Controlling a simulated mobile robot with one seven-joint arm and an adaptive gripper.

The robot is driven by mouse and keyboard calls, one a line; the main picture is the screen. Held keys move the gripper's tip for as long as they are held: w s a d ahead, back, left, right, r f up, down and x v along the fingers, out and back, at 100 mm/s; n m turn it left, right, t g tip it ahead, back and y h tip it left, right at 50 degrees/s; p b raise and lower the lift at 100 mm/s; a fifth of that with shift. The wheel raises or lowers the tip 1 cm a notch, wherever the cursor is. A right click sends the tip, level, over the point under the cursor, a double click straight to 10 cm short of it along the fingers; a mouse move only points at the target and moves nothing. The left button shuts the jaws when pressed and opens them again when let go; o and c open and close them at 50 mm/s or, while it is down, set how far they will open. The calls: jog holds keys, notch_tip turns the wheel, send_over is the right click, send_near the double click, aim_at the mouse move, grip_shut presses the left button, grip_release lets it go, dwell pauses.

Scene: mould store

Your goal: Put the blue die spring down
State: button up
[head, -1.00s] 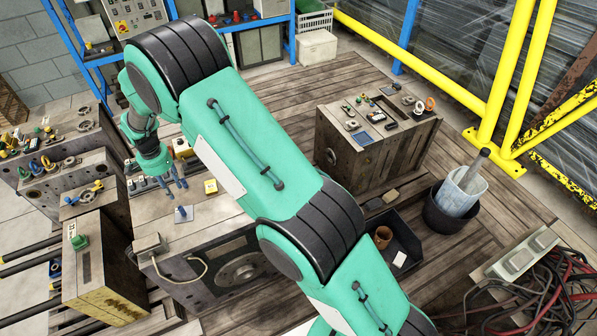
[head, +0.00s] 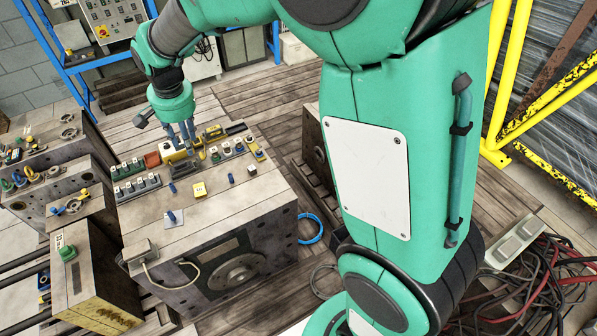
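A small blue cylinder, which looks like the blue die spring (head: 172,187), stands on the top of the large mould block (head: 235,204), left of a yellow box (head: 199,189). Nothing touches it. A pale plate with a blue post (head: 171,216) lies nearer the front edge. My gripper (head: 184,140) points down over the back part of the block, behind the blue cylinder and apart from it. Its fingers look spread, with nothing visible between them, though they are small here.
Trays of small grey parts (head: 137,187) and a yellow tool (head: 174,154) lie along the block's back. Another small blue piece (head: 231,178) and a grey cube (head: 252,170) stand to the right. Other mould blocks (head: 90,275) are at the left. The block's front top is mostly clear.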

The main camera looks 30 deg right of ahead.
jog(key=s+d+r+n+t, duration=0.1)
jog(key=s+d+r, duration=0.45)
jog(key=s, duration=0.35)
jog(key=s+d+r+n+t, duration=0.1)
jog(key=s+d+r+n, duration=0.1)
jog(key=s+d+r, duration=0.5)
jog(key=s+d+f+n+t, duration=0.1)
jog(key=s+d+n, duration=0.1)
jog(key=s, duration=1.6)
jog(key=shift+s+d+n+h, duration=0.15)
jog(key=shift+d+n+h, duration=0.15)
jog(key=shift+d, duration=0.45)
jog(key=shift+f, duration=0.1)
jog(key=shift+f, duration=0.2)
